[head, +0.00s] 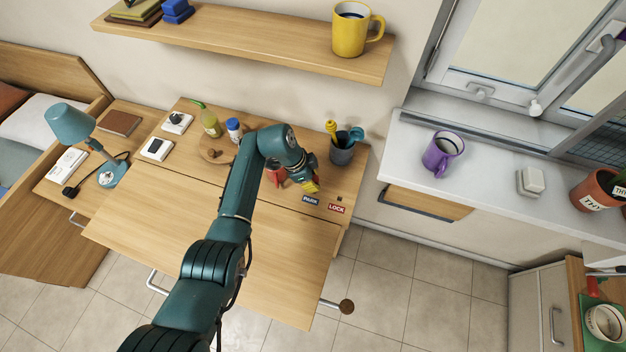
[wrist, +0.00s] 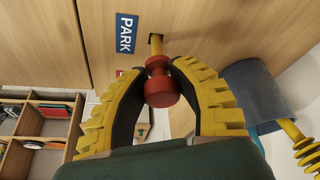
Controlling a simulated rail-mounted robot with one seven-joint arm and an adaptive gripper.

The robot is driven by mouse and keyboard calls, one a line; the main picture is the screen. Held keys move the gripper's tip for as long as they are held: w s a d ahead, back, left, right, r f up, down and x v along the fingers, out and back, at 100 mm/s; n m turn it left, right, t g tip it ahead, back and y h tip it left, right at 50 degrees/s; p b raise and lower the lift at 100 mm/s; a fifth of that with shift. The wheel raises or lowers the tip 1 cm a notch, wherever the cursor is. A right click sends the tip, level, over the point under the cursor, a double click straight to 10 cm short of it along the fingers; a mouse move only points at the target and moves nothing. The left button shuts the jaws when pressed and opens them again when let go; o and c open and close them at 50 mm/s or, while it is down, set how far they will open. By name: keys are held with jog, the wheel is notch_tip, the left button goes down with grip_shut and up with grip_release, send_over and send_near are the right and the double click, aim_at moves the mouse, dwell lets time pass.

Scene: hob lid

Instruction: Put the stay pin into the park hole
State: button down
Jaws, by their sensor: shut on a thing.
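The stay pin (wrist: 161,90) has a red knobbed head and a thin yellow shaft. My gripper (wrist: 159,72) is shut on the red head, with its yellow ribbed fingers on both sides. The shaft points at the dark park hole (wrist: 155,37) beside the blue PARK label (wrist: 126,33). Its end meets the hole's edge in this view; I cannot tell whether or how deep it is in. In the head view my gripper (head: 312,187) is low over the desk's right end, just above the PARK label (head: 310,201). The pin is not clear there.
The red LOCK label (head: 337,209) lies right of PARK. A dark cup (head: 342,155) with yellow and teal tools stands close behind my gripper. A red object (head: 275,175) is partly hidden by my arm. The desk front (head: 180,230) is bare.

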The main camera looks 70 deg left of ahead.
jog(key=shift+f+b, duration=1.65)
jog(key=shift+f, duration=0.4)
jog(key=c, duration=0.7)
grip_release()
jog(key=shift+c, duration=0.2)
jog(key=v, duration=1.2)
